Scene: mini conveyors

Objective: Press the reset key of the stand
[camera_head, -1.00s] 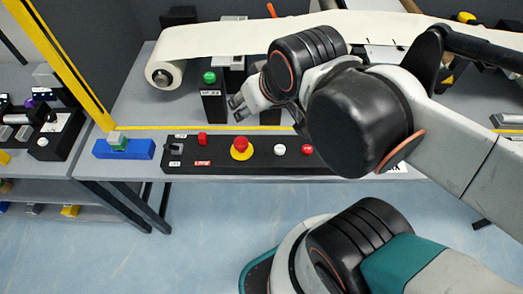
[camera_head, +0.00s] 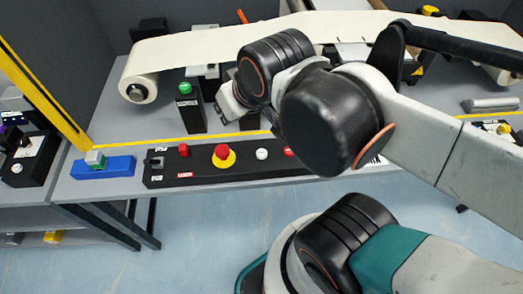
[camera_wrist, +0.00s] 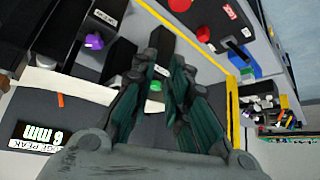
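The black control panel (camera_head: 200,177) on the grey bench carries a red stop button on yellow (camera_head: 223,155), a white button (camera_head: 262,153), red buttons (camera_head: 183,150) and a switch at its left end. A black post (camera_head: 190,115) behind it bears a green button (camera_head: 184,88). Labels are too small to read, so I cannot tell which key is reset. My gripper (camera_head: 228,103) hangs over the bench, right of the post and behind the panel. In the wrist view its fingers (camera_wrist: 165,62) are apart, with the green button (camera_wrist: 154,85) showing between them; nothing is held.
A white belt with a roll (camera_head: 137,88) runs along the back. A blue block (camera_head: 103,167) with a small green and white piece lies left of the panel. A yellow post (camera_head: 45,95) stands at left. My arm covers the panel's right end.

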